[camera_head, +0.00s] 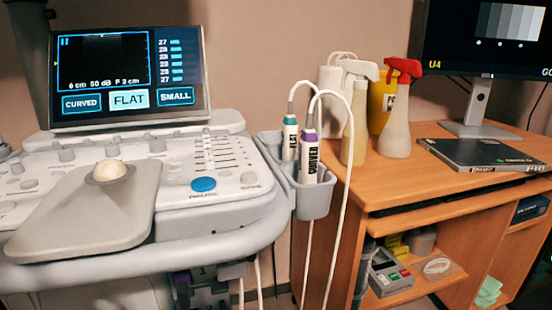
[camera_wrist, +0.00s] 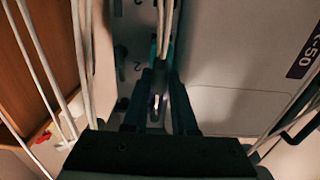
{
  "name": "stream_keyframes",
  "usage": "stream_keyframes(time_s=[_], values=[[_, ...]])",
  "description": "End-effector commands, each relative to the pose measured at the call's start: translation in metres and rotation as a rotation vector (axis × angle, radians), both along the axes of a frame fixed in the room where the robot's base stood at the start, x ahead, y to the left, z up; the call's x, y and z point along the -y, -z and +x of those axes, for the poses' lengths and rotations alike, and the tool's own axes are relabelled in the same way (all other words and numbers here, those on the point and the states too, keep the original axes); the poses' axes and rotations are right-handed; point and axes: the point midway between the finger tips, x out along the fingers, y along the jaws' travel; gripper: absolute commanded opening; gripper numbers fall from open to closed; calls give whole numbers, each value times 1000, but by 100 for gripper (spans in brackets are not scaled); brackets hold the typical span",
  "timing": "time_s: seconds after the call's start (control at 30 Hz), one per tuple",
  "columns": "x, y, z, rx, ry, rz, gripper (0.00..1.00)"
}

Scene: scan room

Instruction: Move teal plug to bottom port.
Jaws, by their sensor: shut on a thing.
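In the wrist view, my gripper (camera_wrist: 160,78) is shut on a dark plug with a teal edge (camera_wrist: 154,48), which I take to be the teal plug. The fingers and cables hide most of it. The plug is close to the side panel of the machine (camera_wrist: 225,110). I cannot tell which one is the bottom port, or whether the plug touches any port. In the head view my gripper is not visible.
Pale cables (camera_wrist: 40,55) hang at the left of the wrist view, and others cross at lower right. In the head view, the ultrasound console (camera_head: 225,195) has a probe holder (camera_head: 312,200) with teal-banded and purple-banded probes. A wooden desk (camera_head: 440,185) with spray bottles stands at right.

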Motion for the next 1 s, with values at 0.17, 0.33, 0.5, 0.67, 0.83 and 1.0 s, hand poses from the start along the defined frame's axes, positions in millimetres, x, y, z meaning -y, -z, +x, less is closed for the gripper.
stream_keyframes(time_s=[0.17, 0.33, 0.5, 0.67, 0.83, 1.0], values=[[2, -1, -9, 0, -1, 0, 0], [5, -1, -19, 0, -1, 0, 0], [8, -1, -29, 0, 0, 0, 0], [11, -1, -38, 0, -1, -1, 0], [13, -1, -48, -1, -1, 0, 0], [16, -1, -56, 0, 0, 0, 0]])
